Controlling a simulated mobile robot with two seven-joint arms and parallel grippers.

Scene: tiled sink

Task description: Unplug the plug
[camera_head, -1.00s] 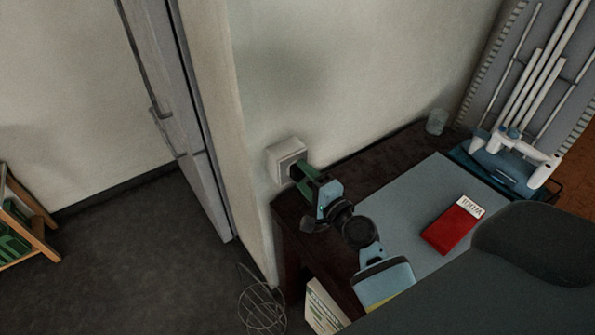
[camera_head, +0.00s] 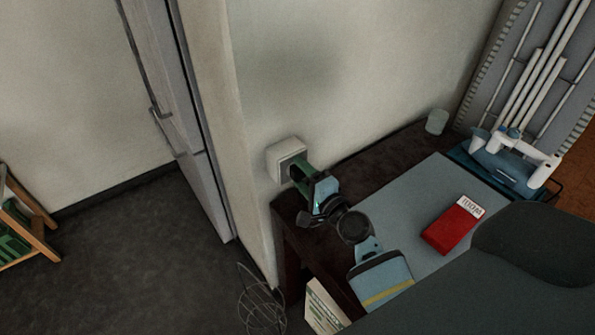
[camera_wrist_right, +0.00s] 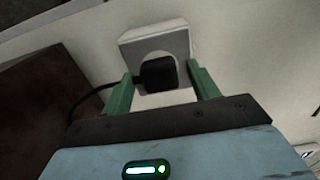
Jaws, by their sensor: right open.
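A white wall socket (camera_head: 281,153) is mounted on the wall above the dark desk's far left corner. In the right wrist view the same socket (camera_wrist_right: 155,40) holds a black plug (camera_wrist_right: 158,75) with a black cable running off to the left. My right gripper (camera_head: 294,172) reaches the socket from the right. In the right wrist view its green fingers (camera_wrist_right: 160,82) are open, one on each side of the plug, with a gap visible on the right. The left fingertip is close to the plug and cable. My left gripper does not show.
The dark desk (camera_head: 385,147) bears a grey-blue mat (camera_head: 400,190), a red box (camera_head: 452,227) and a small cup (camera_head: 436,121). A white and blue device (camera_head: 510,160) stands at the right. A wire basket (camera_head: 262,305) is on the floor beside the desk.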

